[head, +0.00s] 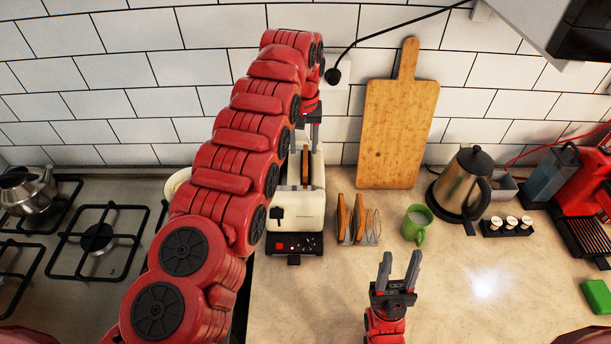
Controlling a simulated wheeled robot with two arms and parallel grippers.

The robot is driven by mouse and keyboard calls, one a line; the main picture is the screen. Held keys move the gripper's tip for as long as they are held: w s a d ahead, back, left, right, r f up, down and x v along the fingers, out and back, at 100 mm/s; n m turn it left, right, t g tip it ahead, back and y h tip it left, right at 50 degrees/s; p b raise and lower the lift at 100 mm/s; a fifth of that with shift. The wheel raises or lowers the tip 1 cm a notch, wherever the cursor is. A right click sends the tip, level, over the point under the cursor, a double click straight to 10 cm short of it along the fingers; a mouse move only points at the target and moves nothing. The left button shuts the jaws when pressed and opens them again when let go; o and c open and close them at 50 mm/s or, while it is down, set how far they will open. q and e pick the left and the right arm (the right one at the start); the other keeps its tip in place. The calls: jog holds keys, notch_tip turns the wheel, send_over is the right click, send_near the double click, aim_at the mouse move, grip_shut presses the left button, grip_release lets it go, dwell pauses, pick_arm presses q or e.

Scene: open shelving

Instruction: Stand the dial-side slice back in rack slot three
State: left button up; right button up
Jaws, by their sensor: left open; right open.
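A cream toaster (295,217) stands on the counter left of the rack, with a black lever and a lit control panel at its front. A brown toast slice (305,166) stands upright in one of its slots. My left gripper (304,147) is open above the toaster, its fingers pointing down near the slice; I cannot tell whether they touch it. The wire toast rack (373,238) is right of the toaster and holds two upright slices, a left one (341,218) and a right one (358,218). My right gripper (398,272) is open and empty in front of the rack.
A green mug (416,226) stands close right of the rack. A kettle (463,184), a spice-jar stand (507,226) and a red machine (585,190) are further right. A cutting board (398,130) leans on the wall. A gas hob (95,238) is left. The front counter is mostly clear.

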aim_at(305, 155)
pick_arm(q)
jog(key=shift+w+d+f+p, duration=0.2)
jog(key=shift+f+p, duration=0.1)
jog(key=shift+f, duration=0.15)
jog(key=f+p, duration=0.1)
jog(key=f, duration=0.1)
jog(key=f+p, duration=0.1)
jog(key=shift+s+f+p, duration=0.2)
jog(key=shift+f+p, duration=0.1)
jog(key=shift+f, duration=0.1)
jog(key=shift+w+f, duration=0.1)
jog(key=shift+f, duration=0.1)
grip_shut()
